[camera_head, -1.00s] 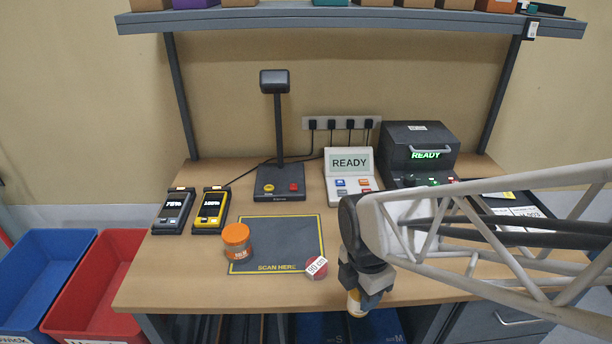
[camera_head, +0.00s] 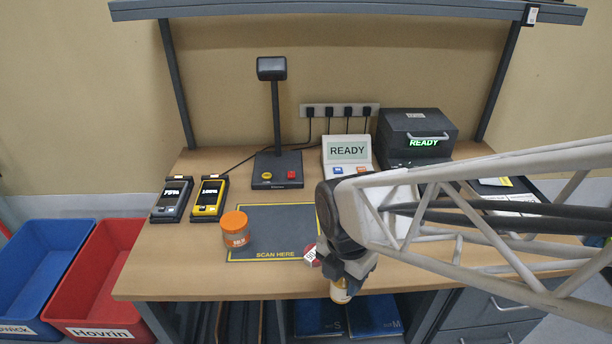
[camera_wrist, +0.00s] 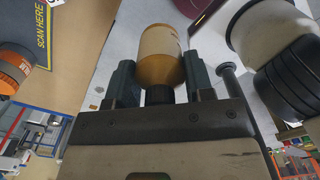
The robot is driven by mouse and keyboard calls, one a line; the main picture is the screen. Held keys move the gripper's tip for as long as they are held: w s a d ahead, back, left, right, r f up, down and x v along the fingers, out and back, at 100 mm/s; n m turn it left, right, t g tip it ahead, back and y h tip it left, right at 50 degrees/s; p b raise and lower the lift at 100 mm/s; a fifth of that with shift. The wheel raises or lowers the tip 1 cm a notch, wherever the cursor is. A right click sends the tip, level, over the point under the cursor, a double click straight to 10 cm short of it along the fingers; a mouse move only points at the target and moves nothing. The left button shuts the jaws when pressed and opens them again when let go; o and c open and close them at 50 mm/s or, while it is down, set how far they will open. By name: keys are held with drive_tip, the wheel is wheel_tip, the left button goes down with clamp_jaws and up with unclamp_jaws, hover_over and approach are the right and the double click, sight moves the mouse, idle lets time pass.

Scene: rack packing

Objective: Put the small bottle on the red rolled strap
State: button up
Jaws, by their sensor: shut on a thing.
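The small bottle (camera_wrist: 160,45), amber with a pale label, is between the two fingers of my gripper (camera_wrist: 159,82) in the wrist view. My gripper is shut on it. In the head view my gripper (camera_head: 347,272) is at the table's front edge, and the lower end of the small bottle (camera_head: 341,291) shows below it. The red rolled strap (camera_head: 320,243), with a white tag, lies at the lower right corner of the dark scan mat, just left of my gripper. My gripper partly hides the strap. The bottle is apart from it.
An orange-lidded jar (camera_head: 235,230) stands on the left of the scan mat (camera_head: 275,222). Two handheld devices (camera_head: 209,199) lie further left. A scanner stand (camera_head: 278,170), a READY display (camera_head: 348,152) and a dark printer (camera_head: 418,135) stand behind. Blue and red bins (camera_head: 95,285) are at left.

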drive_tip(key=w+a, duration=0.2)
drive_tip(key=w, duration=0.5)
drive_tip(key=w+a+f, duration=0.1)
drive_tip(key=w+a, duration=0.1)
drive_tip(key=w, duration=0.6)
drive_tip(key=shift+w+f, duration=0.15)
drive_tip(key=shift+f, duration=0.1)
drive_tip(key=shift+f, duration=0.1)
drive_tip(key=shift+f, duration=1.65)
drive_tip(key=o, duration=1)
drive_tip(key=shift+f, duration=0.1)
wheel_tip(320, 180, up, 12)
drive_tip(key=shift+r, duration=0.1)
